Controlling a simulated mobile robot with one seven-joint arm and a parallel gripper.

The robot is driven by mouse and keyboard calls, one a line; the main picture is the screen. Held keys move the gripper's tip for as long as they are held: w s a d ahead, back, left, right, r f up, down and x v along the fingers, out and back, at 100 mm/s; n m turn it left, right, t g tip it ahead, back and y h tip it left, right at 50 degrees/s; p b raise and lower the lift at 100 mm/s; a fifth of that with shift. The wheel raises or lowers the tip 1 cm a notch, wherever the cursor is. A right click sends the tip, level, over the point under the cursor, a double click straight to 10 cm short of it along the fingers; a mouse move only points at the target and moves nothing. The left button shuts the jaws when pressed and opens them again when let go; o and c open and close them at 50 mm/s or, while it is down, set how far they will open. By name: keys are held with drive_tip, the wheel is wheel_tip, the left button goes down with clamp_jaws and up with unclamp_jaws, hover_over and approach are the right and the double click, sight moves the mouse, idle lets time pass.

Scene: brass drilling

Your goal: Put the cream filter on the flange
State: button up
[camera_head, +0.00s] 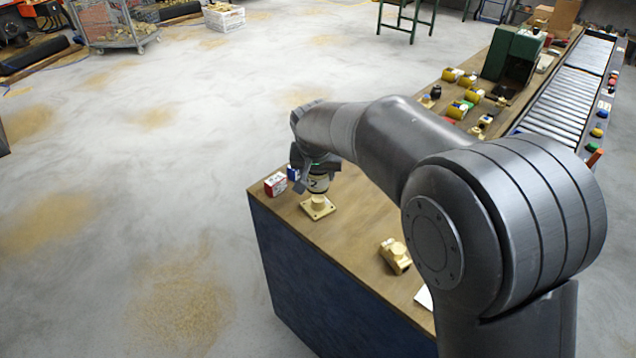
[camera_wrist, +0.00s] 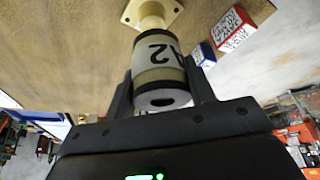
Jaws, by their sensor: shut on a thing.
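The cream filter (camera_head: 319,184) is a short cylinder with dark bands and a black "A2" marking, fully legible only in the wrist view (camera_wrist: 158,54). My gripper (camera_head: 317,171) is shut on it, with one finger on each side in the wrist view (camera_wrist: 160,84). The brass flange (camera_head: 318,210) is a square plate with a round neck, lying near the table edge directly below the filter. The flange also shows at the top of the wrist view (camera_wrist: 152,12), lined up with the filter's far end. I cannot tell whether filter and neck touch.
A red-and-white box (camera_head: 275,184) and a blue box (camera_head: 293,173) stand close left of the filter. A brass fitting (camera_head: 396,256) lies nearer on the wooden table (camera_head: 350,225). Several yellow parts and a roller conveyor (camera_head: 560,95) are farther back right.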

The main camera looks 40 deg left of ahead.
sight(318, 183)
drive_tip(key=shift+f, duration=1.75)
drive_tip(key=shift+f, duration=0.15)
drive_tip(key=o, duration=1)
drive_tip(key=v, duration=1.2)
